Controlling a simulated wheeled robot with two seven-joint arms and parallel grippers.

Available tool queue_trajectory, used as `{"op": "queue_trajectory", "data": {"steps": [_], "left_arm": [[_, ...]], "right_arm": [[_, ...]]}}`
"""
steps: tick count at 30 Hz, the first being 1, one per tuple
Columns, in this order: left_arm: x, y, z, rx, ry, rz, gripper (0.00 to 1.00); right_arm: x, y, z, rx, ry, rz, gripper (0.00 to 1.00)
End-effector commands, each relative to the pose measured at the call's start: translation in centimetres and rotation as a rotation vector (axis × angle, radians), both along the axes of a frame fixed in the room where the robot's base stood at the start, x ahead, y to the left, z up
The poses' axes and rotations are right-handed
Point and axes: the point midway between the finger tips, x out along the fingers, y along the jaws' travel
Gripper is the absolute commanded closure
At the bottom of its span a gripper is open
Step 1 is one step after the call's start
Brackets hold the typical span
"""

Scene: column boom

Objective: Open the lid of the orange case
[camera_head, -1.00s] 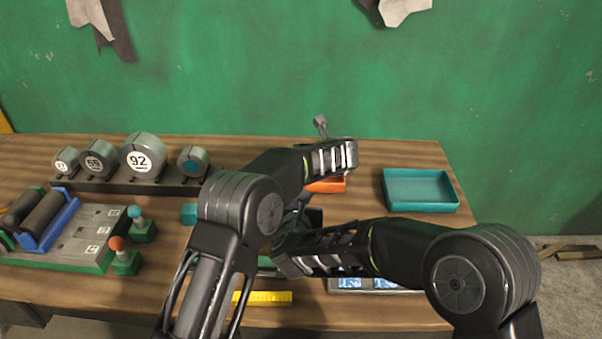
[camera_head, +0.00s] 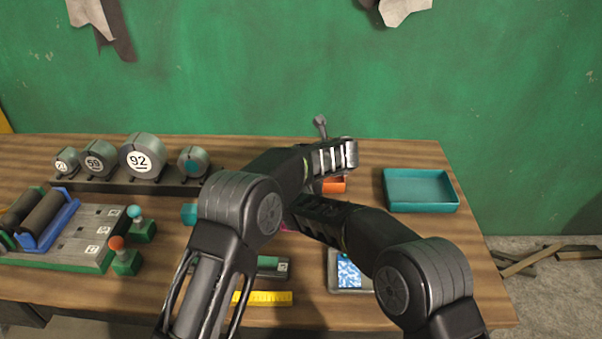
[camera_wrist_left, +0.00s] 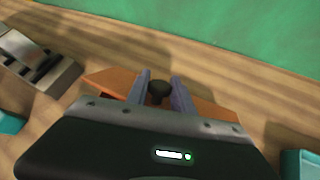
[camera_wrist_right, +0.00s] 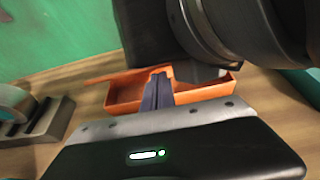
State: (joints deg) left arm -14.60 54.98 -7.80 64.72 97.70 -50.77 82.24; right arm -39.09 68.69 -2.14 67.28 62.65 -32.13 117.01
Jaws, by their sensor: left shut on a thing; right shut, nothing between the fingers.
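The orange case (camera_head: 335,185) shows only partly in the head view, behind my left arm. In the left wrist view my left gripper (camera_wrist_left: 159,90) is shut on a dark round knob (camera_wrist_left: 158,94) at the orange lid (camera_wrist_left: 112,82). In the right wrist view the case (camera_wrist_right: 125,93) shows a rim and a darker hollow, with a thin orange edge above its left end. My right gripper (camera_wrist_right: 160,76) is shut and empty, its fingertips overlapping the case in that view. My left arm hides much of the lid, so its angle is unclear.
A teal tray (camera_head: 420,190) stands right of the case. A rack of grey cylinders (camera_head: 142,156) is at the left. A yellow ruler (camera_head: 262,298) and a grey device with a blue screen (camera_head: 348,272) lie near the front edge. My arms are close together over the table.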

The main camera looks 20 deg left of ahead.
Motion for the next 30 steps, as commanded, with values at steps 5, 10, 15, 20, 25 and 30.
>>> {"op": "queue_trajectory", "data": {"steps": [5, 10, 15, 20, 25, 30], "left_arm": [[0.0, 0.1, 0.0, 0.001, -0.001, 0.001, 1.00], [0.0, 0.1, 0.0, 0.001, -0.001, 0.001, 1.00], [0.0, 0.1, 0.0, 0.001, 0.000, 0.002, 1.00], [-0.1, 0.0, -0.1, 0.000, 0.003, 0.002, 1.00], [-0.1, 0.0, -0.2, 0.000, 0.005, 0.002, 0.64], [-0.1, 0.0, -0.3, -0.001, 0.006, 0.002, 0.51]], "right_arm": [[0.0, 0.0, 0.1, -0.001, 0.000, 0.000, 1.00], [0.2, 0.0, 0.3, 0.001, -0.001, -0.001, 1.00], [0.9, 0.1, 1.6, 0.002, -0.004, -0.003, 1.00], [1.0, 0.1, 1.9, 0.001, -0.010, -0.004, 1.00], [1.1, 0.0, 2.0, 0.002, -0.012, -0.004, 1.00], [1.0, 0.1, 2.0, 0.001, -0.011, -0.004, 1.00]]}}
